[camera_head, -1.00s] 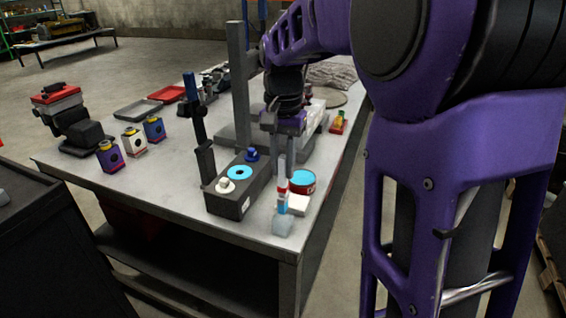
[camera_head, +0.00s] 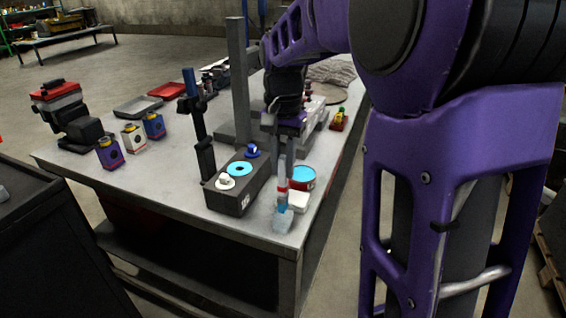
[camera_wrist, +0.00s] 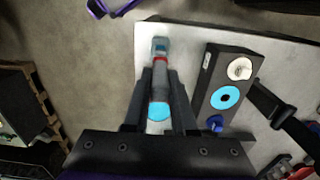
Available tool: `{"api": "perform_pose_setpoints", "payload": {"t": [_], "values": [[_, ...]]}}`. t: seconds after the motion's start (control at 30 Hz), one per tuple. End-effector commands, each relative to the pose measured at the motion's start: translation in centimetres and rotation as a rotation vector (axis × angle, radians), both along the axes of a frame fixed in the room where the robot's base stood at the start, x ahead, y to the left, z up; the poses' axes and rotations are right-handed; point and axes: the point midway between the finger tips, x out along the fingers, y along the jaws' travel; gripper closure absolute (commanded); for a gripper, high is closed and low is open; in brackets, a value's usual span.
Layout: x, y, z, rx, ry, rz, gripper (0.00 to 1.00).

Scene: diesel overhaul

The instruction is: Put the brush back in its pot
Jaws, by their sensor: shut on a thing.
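The brush (camera_wrist: 159,84) has a grey handle, a red band and a pale blue lower end; it also shows in the head view (camera_head: 282,187). My gripper (camera_wrist: 161,82) is shut on its handle, with one dark finger on each side, above the table's right front part. The brush looks near upright in the head view. A small clear block-like container (camera_head: 283,221), perhaps the pot, stands below its lower end. I cannot tell whether the tip is inside or above it. A red can with a cyan top (camera_head: 303,176) stands just behind the brush, partly hidden in the wrist view.
A small white box (camera_head: 298,201) stands close to the right of the brush. A dark block (camera_head: 231,203) with a white piece, a cyan disc and a blue knob is on the left. Dark posts stand behind it. The table's front corner (camera_head: 294,250) is close by.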

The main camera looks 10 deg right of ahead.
Motion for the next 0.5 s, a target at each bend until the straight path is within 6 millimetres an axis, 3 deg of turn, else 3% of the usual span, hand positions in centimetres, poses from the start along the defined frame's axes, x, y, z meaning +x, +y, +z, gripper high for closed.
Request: {"api": "perform_pose_setpoints", "payload": {"t": [0.5], "values": [[0.0, 0.0, -2.2, 0.001, 0.001, 0.000, 1.00]]}}
